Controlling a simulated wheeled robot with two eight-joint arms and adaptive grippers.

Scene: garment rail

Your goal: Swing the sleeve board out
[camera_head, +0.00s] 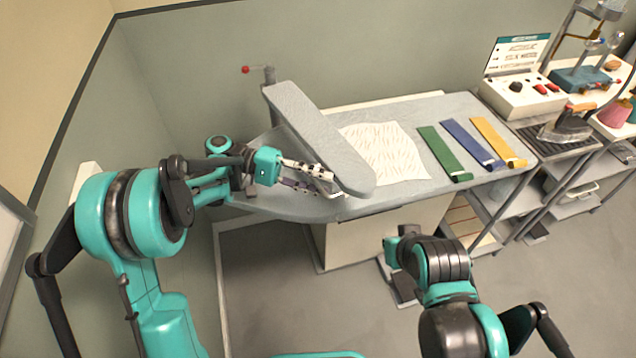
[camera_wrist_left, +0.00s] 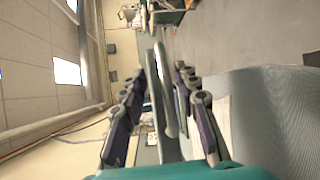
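The sleeve board (camera_head: 318,135) is a long grey padded board with a rounded near end. It lies slantwise above the left part of the grey ironing table (camera_head: 285,205), its far end at an upright post. My left gripper (camera_head: 328,182) is beside the board's left edge, close to its near end. In the left wrist view its two fingers stand apart, with a narrow pale grey form (camera_wrist_left: 167,95) between them, probably the sleeve board edge-on. I cannot tell whether they touch it. My right arm is at the lower right; its fingers do not show.
A red-knobbed lever (camera_head: 246,70) sticks out by the post. A patterned white cloth (camera_head: 385,150) and green (camera_head: 442,152), blue (camera_head: 470,143) and yellow (camera_head: 497,140) strips lie on the table. An iron (camera_head: 565,128) and a control box (camera_head: 520,97) stand at the right.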

